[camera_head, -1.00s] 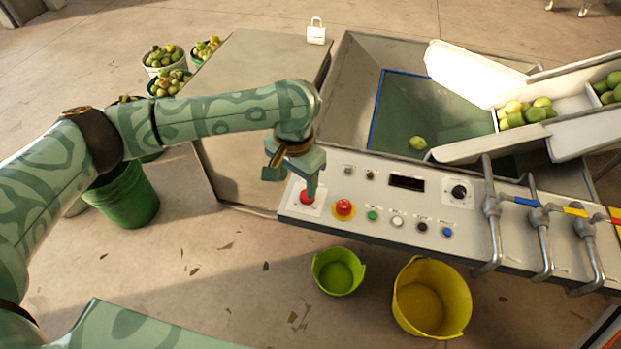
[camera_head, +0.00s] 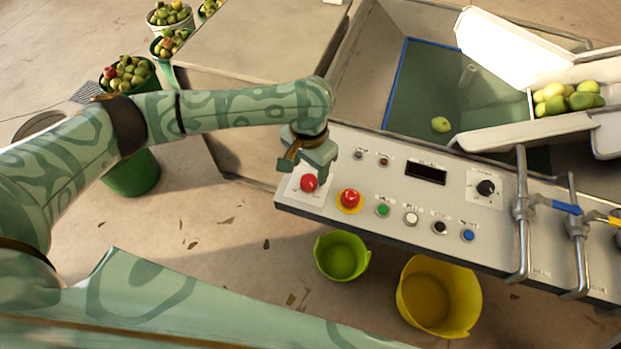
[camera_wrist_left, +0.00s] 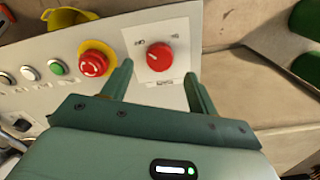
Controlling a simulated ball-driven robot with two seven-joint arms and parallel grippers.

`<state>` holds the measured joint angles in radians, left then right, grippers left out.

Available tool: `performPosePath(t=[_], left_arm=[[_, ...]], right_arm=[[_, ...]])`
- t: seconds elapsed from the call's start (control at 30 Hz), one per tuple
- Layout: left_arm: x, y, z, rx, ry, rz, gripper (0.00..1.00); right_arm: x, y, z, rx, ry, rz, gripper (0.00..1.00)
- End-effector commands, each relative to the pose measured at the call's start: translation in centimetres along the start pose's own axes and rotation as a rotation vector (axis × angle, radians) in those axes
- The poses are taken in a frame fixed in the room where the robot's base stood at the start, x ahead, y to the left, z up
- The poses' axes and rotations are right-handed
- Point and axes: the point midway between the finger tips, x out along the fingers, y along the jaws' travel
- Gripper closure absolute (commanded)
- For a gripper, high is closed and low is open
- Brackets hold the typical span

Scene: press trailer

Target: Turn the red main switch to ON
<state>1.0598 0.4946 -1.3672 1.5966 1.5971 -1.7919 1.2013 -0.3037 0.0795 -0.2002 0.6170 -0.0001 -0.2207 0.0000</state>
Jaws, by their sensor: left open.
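The red main switch (camera_head: 308,183) is a round red knob on a white plate at the left end of the control panel (camera_head: 330,207). In the left wrist view the red main switch (camera_wrist_left: 159,57) shows a pale pointer mark and lies beyond and between the fingertips. My left gripper (camera_head: 306,166) is at the panel's left end, just above the switch in the head view. In the left wrist view my left gripper (camera_wrist_left: 158,80) is open and its fingers hold nothing. I cannot tell its exact gap to the panel. My right gripper is not in view.
A red emergency stop on a yellow ring (camera_head: 349,199) sits right beside the switch, near the left finger in the wrist view. Green (camera_head: 383,209), white, black and blue buttons follow. A lime bucket (camera_head: 342,256) and a yellow bucket (camera_head: 438,297) stand below the panel.

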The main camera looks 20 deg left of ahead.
Motion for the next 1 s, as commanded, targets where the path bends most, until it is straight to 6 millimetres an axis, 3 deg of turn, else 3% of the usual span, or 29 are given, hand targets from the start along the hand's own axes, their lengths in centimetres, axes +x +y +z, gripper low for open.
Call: performPosePath(t=[0.03,0.2,0.6,0.77,1.0], left_arm=[[1.7,0.1,0.0,0.000,-0.005,0.003,0.41],[3.8,0.0,0.0,0.000,-0.001,0.002,0.41],[4.4,0.0,0.0,0.000,0.002,0.000,0.41],[4.4,0.0,0.0,0.000,0.002,0.000,0.82],[4.2,0.0,0.0,0.004,0.002,-0.001,0.85]], right_arm=[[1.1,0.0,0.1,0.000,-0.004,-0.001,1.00],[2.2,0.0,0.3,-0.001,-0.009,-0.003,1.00],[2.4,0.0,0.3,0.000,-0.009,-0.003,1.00],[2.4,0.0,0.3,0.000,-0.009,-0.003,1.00],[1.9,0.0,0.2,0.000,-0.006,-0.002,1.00]])
